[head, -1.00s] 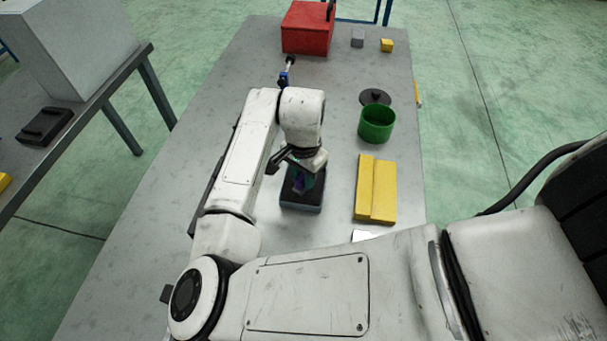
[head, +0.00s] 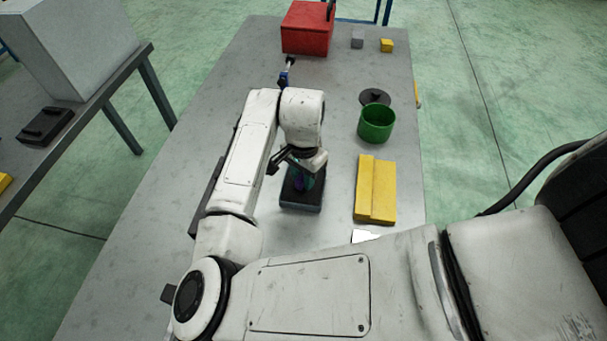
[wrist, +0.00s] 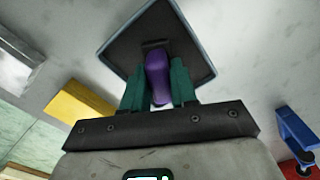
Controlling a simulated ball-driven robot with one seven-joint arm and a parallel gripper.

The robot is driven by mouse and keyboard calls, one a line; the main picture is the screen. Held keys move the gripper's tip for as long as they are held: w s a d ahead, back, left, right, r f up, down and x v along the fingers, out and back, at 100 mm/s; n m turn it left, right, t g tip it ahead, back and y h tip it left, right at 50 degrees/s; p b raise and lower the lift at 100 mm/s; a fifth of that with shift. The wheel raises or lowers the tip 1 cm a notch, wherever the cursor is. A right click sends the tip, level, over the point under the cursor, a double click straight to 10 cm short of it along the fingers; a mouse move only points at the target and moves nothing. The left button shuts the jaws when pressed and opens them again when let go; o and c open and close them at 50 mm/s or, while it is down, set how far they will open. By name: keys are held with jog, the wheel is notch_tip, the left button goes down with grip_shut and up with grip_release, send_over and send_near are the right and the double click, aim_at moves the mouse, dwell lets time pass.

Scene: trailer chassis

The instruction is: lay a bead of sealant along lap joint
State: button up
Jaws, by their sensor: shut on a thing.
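The lap joint (head: 375,190) is two overlapping yellow plates with a step along their length, on the table right of my gripper. My gripper (wrist: 158,90) points down with teal fingers on both sides of a purple tool (wrist: 158,72), probably the sealant applicator, and is shut on it. The tool stands over a dark square holder (wrist: 118,50) with a blue-grey rim. In the head view the holder (head: 302,204) sits below my gripper, and my wrist hides much of the tool. I cannot tell whether the tool's lower end touches the holder.
A green cup (head: 377,126) and a dark round lid (head: 375,97) stand beyond the joint.

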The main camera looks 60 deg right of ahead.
jog(key=shift+r+p, duration=2)
jog(key=shift+r, duration=1.5)
